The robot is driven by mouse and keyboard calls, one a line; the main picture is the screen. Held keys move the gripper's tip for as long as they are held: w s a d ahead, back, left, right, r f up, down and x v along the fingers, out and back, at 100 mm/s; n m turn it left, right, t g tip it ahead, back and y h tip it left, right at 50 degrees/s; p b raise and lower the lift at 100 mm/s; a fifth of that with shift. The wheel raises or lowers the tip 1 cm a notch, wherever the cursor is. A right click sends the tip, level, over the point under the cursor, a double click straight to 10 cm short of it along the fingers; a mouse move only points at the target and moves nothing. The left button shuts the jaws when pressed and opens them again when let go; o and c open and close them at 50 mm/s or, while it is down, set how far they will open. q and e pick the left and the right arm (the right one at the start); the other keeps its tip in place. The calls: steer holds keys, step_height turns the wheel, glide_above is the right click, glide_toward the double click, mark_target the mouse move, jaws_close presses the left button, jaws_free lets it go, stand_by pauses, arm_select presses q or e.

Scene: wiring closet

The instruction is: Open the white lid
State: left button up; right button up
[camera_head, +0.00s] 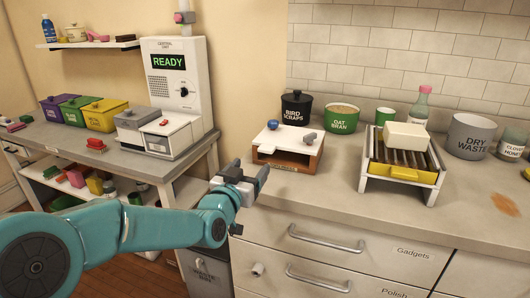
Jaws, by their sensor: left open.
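A white flat lid (290,138) lies on a small brown wooden box (300,162) on the counter, right of the picture's middle. A blue knob (272,125) and a grey knob (309,136) sit on the lid. The lid looks closed and level. My left gripper (262,173) is open and empty, with its fingers just left of the box and near the counter's front left edge. It looks apart from the lid. My right gripper is not in view.
A white rack with a yellow tray (408,173) and pale block (405,136) stands to the right. Black (296,108) and green (343,115) containers stand behind the box. Left is a bench with a white machine (176,90). The counter before the box is clear.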

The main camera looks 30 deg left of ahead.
mark_target(265, 151)
arm_select(q)
steer(key=p+x, duration=0.1)
steer(key=x, duration=0.9)
steer(key=shift+d, duration=0.15)
jaws_close()
